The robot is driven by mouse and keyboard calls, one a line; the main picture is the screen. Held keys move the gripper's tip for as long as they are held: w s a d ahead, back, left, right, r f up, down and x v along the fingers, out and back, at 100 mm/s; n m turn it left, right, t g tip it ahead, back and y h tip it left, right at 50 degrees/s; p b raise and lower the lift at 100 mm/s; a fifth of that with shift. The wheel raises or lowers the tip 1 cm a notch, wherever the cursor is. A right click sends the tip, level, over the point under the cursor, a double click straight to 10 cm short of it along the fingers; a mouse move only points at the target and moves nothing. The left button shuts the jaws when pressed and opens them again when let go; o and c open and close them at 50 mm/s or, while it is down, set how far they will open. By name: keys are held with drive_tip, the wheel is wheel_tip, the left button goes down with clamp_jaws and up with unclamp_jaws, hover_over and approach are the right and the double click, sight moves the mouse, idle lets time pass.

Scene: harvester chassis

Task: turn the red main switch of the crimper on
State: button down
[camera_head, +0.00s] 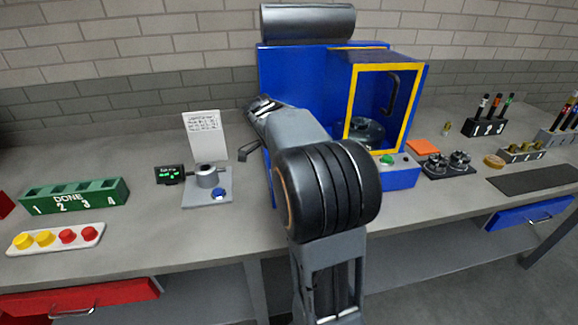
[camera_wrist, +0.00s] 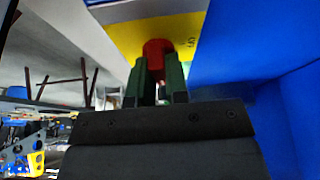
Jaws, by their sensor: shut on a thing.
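The blue crimper (camera_head: 285,80) stands at the back of the bench, with a yellow-framed opening on its right. In the wrist view its blue side (camera_wrist: 240,40) fills the right. The red main switch (camera_wrist: 157,47) shows there on a yellow plate (camera_wrist: 180,30). My gripper (camera_wrist: 158,70) has its green fingers on either side of the red switch and is shut on it. In the head view the switch and the fingertips are hidden behind my arm and the crimper's left side. The switch's exact angle cannot be told.
Left of the crimper are a grey fixture (camera_head: 207,178), a small display (camera_head: 169,174) and a green DONE rack (camera_head: 75,196). A green button (camera_head: 387,159) is on the crimper's front. A black-and-grey fixture (camera_head: 447,165) stands right. The bench front is mostly clear.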

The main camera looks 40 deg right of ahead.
drive_tip(key=shift+s+f+m+g, duration=0.1)
drive_tip(key=shift+f+m+g, duration=0.25)
drive_tip(key=shift+m, duration=0.15)
drive_tip(key=c, duration=1.1)
unclamp_jaws()
drive_tip(key=shift+d, duration=0.1)
drive_tip(key=shift+r, duration=0.2)
drive_tip(key=shift+r, duration=0.25)
drive_tip(key=p+v, duration=0.1)
drive_tip(key=v, duration=1.2)
drive_tip(key=shift+p, duration=0.35)
